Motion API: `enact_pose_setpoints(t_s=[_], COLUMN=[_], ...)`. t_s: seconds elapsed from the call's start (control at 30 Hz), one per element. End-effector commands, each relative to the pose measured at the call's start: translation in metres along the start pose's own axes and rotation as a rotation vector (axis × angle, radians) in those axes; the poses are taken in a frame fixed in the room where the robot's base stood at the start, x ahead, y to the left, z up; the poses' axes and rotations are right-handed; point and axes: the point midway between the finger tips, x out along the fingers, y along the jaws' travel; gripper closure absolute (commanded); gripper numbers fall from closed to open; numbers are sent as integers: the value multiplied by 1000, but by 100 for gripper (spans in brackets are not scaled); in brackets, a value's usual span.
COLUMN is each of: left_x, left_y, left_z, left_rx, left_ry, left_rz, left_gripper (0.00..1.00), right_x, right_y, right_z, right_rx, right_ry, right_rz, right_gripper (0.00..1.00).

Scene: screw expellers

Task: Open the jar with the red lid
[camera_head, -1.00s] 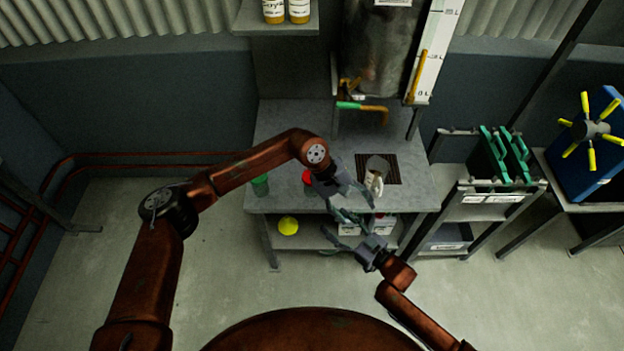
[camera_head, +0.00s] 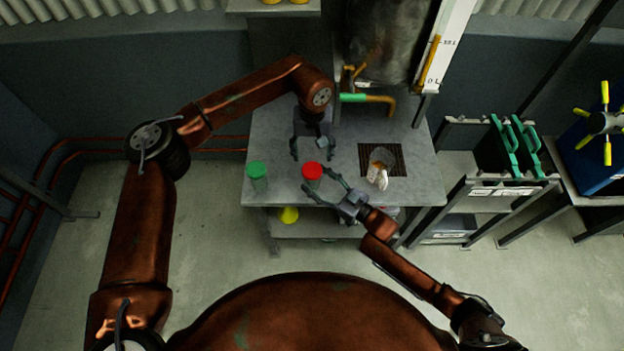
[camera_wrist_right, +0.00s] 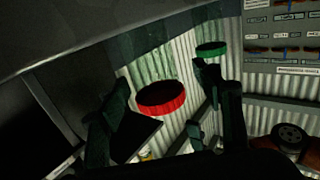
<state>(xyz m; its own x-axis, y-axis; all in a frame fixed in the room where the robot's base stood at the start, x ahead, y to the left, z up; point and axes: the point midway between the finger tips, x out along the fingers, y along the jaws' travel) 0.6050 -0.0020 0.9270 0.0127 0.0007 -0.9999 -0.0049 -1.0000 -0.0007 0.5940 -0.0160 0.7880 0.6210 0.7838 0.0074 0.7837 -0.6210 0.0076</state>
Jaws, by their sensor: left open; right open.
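The jar with the red lid (camera_head: 312,171) stands near the front edge of the workbench. Its lid is on, and its body is partly hidden by my right gripper. My left gripper (camera_head: 312,154) points down just behind the red lid, open and empty. My right gripper (camera_head: 317,180) reaches in from the front right, open, with its fingers close to the jar; I cannot tell if they touch it. In the right wrist view the red lid (camera_wrist_right: 161,97) shows between the dark fingers (camera_wrist_right: 165,120).
A green-lidded jar (camera_head: 257,170) stands left of the red-lidded one. A tap (camera_head: 375,99) juts out above the bench (camera_head: 425,185). A yellow object (camera_head: 288,215) sits on the lower shelf.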

Motion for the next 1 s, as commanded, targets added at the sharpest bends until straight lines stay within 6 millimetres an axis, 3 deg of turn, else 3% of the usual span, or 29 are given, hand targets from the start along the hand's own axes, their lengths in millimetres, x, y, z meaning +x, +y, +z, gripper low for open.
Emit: enact_pose_setpoints(t_s=[0.17, 0.47, 1.0], left_x=[4, 4, 4], left_y=[-2, -2, -2], left_z=[-4, -4, -5], left_rx=[-5, -5, -5], left_ry=[-6, -5, -6], left_rz=[0, 0, 1], left_gripper=[40, 40, 40], right_x=[16, 18, 18], right_y=[3, 3, 3], right_z=[2, 2, 3], right_rx=[2, 2, 3], right_ry=[-3, -3, -3], right_rz=[-1, -1, -1], right_gripper=[40, 41, 78])
